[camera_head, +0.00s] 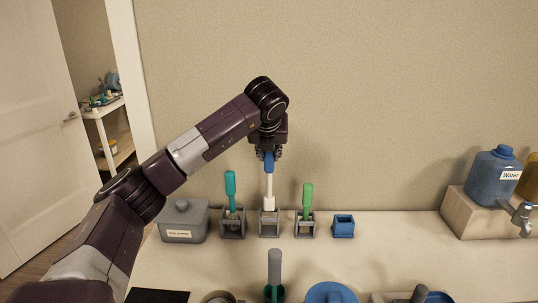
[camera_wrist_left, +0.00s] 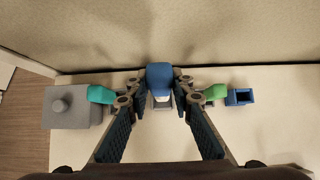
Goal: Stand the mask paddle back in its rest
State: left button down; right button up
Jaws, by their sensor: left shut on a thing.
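My left gripper (camera_head: 268,154) is shut on the blue handle (camera_head: 269,165) of an upright paddle with a white shaft (camera_head: 269,187), which I take as the mask paddle. The blue handle also shows between the fingers in the left wrist view (camera_wrist_left: 160,78). The paddle's wider white lower end is at the top of the middle grey rest (camera_head: 269,232). I cannot tell whether it is inside or just above it. The gripper hides the handle's top. My right gripper is not in view.
A teal-handled tool (camera_head: 230,185) and a green-handled tool (camera_head: 307,197) stand in rests on either side. A grey lidded box (camera_head: 183,222) is left, a small blue open box (camera_head: 343,227) right. A grey-handled tool (camera_head: 275,265) stands in front. A water jug (camera_head: 493,178) is far right.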

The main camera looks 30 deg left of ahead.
aim_at(269, 179)
pick_arm(q)
jog(key=shift+f+b, duration=1.05)
jog(key=shift+b, duration=0.1)
dwell(1.1)
jog(key=shift+f+b, duration=2.75)
jog(key=shift+f, duration=0.55)
dwell(0.5)
jog(key=c, duration=1.6)
grip_release()
jog(key=shift+r, duration=0.15)
